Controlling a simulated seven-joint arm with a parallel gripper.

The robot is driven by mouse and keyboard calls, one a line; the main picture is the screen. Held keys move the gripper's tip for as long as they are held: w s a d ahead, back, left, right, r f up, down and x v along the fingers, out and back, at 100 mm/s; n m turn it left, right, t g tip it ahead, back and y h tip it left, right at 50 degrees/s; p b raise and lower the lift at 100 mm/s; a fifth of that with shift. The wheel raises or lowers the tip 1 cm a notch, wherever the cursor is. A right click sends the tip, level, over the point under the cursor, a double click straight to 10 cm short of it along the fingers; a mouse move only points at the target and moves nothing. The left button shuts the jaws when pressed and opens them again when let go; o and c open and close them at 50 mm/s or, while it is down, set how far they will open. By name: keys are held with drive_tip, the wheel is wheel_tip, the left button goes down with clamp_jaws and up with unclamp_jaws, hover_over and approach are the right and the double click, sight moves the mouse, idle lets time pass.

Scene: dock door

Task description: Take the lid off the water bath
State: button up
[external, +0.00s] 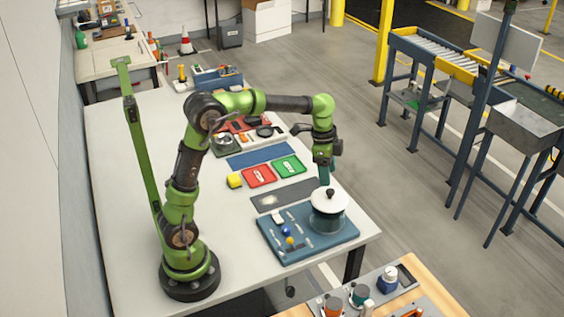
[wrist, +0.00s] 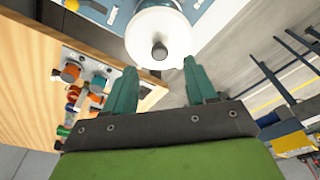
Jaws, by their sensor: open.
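The water bath (external: 326,222) is a round pot on a blue panel near the table's right corner. Its white lid (external: 328,200) with a dark knob (external: 330,193) sits on top. In the wrist view the round white lid (wrist: 147,40) shows at the top centre, with the knob (wrist: 159,51) facing the camera. My gripper (external: 325,178) is above the lid, close to the knob. In the wrist view my gripper (wrist: 193,80) has its two green fingers apart, with nothing between them.
The blue panel (external: 290,252) carries small knobs and a switch left of the bath. A wooden bench (external: 440,298) with several fittings stands at the front right. The table's left side is clear.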

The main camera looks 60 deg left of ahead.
sight(331, 190)
drive_tip(key=shift+w+d+f, duration=0.15)
drive_tip(key=shift+f, duration=0.8)
drive_tip(key=shift+w+d+f, duration=0.1)
drive_tip(key=shift+d+f, duration=0.05)
drive_tip(key=shift+f, duration=0.85)
drive_tip(key=shift+w+d+f, duration=0.15)
drive_tip(key=shift+f, duration=0.8)
clamp_jaws()
